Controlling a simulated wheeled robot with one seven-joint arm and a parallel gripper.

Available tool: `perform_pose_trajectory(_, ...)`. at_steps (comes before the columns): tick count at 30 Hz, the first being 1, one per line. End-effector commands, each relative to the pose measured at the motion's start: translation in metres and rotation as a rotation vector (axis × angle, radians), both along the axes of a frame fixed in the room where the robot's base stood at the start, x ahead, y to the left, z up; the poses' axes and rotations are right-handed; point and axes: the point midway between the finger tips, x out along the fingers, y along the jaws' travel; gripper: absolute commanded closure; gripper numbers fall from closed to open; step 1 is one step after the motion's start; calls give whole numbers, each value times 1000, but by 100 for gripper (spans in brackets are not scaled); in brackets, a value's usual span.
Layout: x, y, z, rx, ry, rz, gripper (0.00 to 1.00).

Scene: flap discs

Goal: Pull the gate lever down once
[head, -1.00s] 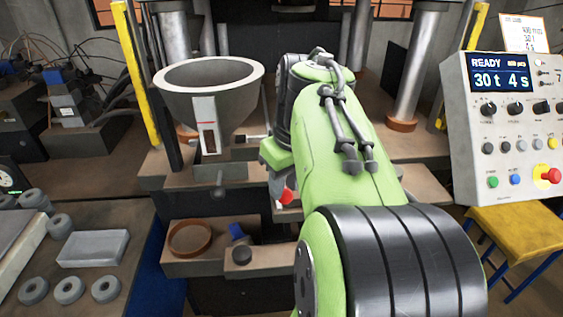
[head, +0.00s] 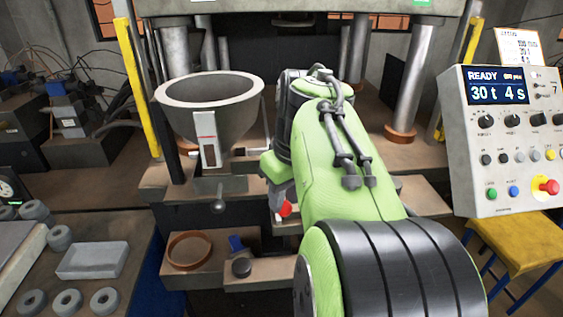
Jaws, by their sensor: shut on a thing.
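A thin pale bar (head: 252,151) runs from the hopper's right side towards my arm. My gripper (head: 278,200) is low at the left edge of my green arm, to the right of the knob and apart from it. It is shut on a red-ended thing (head: 285,209). My arm hides most of the fingers and what they hold.
A round brown dish (head: 188,250), a blue piece (head: 237,243) and a dark knob (head: 242,267) are on the low ledge. The control box (head: 510,140) reading READY is at right. Steel columns (head: 408,85) stand behind. A side table with grey rings (head: 68,303) is at left.

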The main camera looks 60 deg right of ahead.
Motion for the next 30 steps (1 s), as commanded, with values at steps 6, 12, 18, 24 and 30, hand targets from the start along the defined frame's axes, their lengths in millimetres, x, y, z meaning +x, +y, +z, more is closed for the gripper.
perform_pose_trajectory(6, 1, -1, 29, -4, -3, -2, 74)
perform_pose_trajectory(12, 0, -1, 50, -4, -4, -2, 74)
perform_pose_trajectory(18, 0, -1, 70, -4, -3, -2, 74)
perform_pose_trajectory(24, 0, -1, 86, -4, -3, -1, 74)
perform_pose_trajectory(30, 0, -1, 83, -3, -3, 0, 74)
